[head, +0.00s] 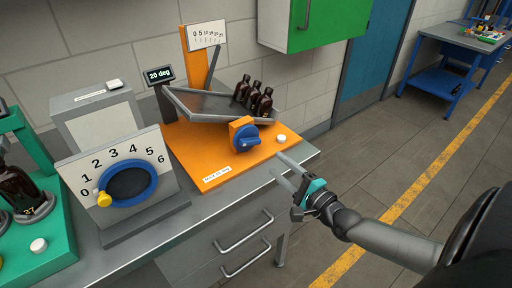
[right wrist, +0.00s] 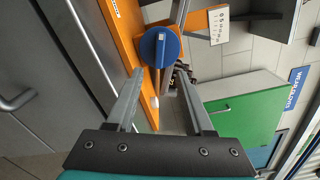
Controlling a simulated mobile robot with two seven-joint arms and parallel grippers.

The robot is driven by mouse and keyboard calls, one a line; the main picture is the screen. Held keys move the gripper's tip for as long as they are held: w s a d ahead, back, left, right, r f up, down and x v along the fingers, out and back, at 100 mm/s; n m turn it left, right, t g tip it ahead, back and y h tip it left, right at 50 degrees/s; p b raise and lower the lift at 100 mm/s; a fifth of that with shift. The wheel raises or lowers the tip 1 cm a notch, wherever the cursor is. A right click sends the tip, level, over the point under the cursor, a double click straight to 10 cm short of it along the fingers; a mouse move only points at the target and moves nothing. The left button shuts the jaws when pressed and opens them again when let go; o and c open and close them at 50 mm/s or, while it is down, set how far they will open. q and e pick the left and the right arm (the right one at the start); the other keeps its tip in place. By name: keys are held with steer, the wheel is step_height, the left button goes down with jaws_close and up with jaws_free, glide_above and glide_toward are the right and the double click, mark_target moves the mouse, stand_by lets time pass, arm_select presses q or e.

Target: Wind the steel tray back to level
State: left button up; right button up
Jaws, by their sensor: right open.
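The steel tray (head: 205,102) stands tilted on the orange base (head: 205,175) in the head view, with amber bottles (head: 253,97) near its right end. The small display (head: 160,75) behind it reads 20 deg. A blue knob (head: 247,137) sits on an orange block at the front of the base. My right gripper (head: 276,163) is open and empty, in front and right of the knob, apart from it. In the right wrist view the knob (right wrist: 160,46) shows beyond the gap between the open fingertips (right wrist: 160,76). My left gripper is out of view.
A dial panel (head: 128,185) with a blue ring and yellow knob stands left of the base. A white button (head: 281,139) is right of the knob. A green cabinet (head: 325,22) hangs on the wall. The floor right of the bench is clear.

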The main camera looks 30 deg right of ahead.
mark_target(253, 143)
steer(key=w, duration=0.3)
steer(key=w+b, duration=0.1)
steer(key=w, duration=0.3)
steer(key=w+a, duration=0.1)
steer(key=w, duration=0.2)
steer(key=shift+w+b, duration=0.3)
steer(key=shift+b, duration=0.05)
steer(key=shift+d, duration=0.1)
jaws_close()
